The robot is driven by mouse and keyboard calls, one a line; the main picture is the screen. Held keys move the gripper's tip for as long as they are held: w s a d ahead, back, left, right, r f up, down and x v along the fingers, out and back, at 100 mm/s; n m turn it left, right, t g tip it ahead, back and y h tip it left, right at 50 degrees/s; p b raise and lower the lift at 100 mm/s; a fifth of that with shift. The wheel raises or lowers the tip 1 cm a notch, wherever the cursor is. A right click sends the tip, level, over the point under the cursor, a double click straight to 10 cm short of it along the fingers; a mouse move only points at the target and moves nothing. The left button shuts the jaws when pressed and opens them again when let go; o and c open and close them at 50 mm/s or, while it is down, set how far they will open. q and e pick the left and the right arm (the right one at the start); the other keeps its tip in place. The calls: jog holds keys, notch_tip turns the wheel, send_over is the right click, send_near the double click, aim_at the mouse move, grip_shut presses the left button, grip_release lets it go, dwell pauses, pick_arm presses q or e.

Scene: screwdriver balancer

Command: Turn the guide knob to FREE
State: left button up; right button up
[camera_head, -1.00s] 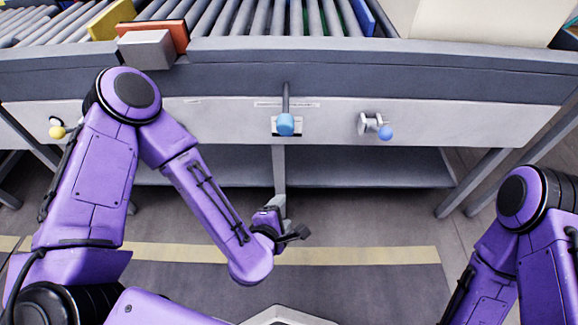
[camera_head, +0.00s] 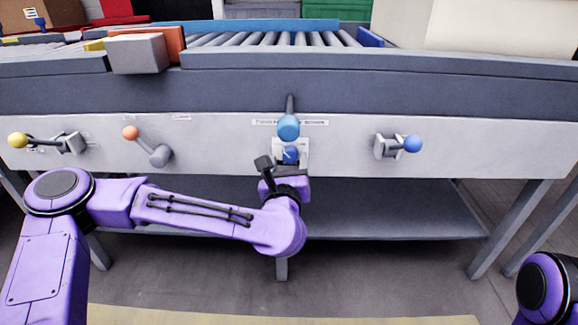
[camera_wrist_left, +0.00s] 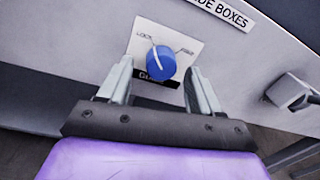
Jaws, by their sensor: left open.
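The guide knob (camera_wrist_left: 161,64) is a round blue knob with a white pointer line, on a white plate (camera_wrist_left: 143,42) marked LOCK at left and FREE at right. In the left wrist view the pointer leans up and left, nearer the LOCK mark. In the head view the knob (camera_head: 290,154) sits on the front panel, below a larger blue ball handle. My left gripper (camera_head: 284,168) is open just in front of it. In the left wrist view its fingers (camera_wrist_left: 158,80) stand on either side of the knob, with visible gaps. My right gripper is out of view.
The blue ball lever (camera_head: 288,127) hangs just above the knob. Levers with a light blue ball (camera_head: 412,144), an orange ball (camera_head: 131,133) and a yellow ball (camera_head: 18,140) line the panel. A roller conveyor (camera_head: 260,40) lies above; a shelf (camera_head: 390,215) is below.

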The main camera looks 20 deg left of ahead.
pick_arm(q)
jog(key=shift+w+a, duration=0.15)
jog(key=shift+w, duration=0.4)
jog(key=c, duration=1)
jog(key=shift+c, duration=0.2)
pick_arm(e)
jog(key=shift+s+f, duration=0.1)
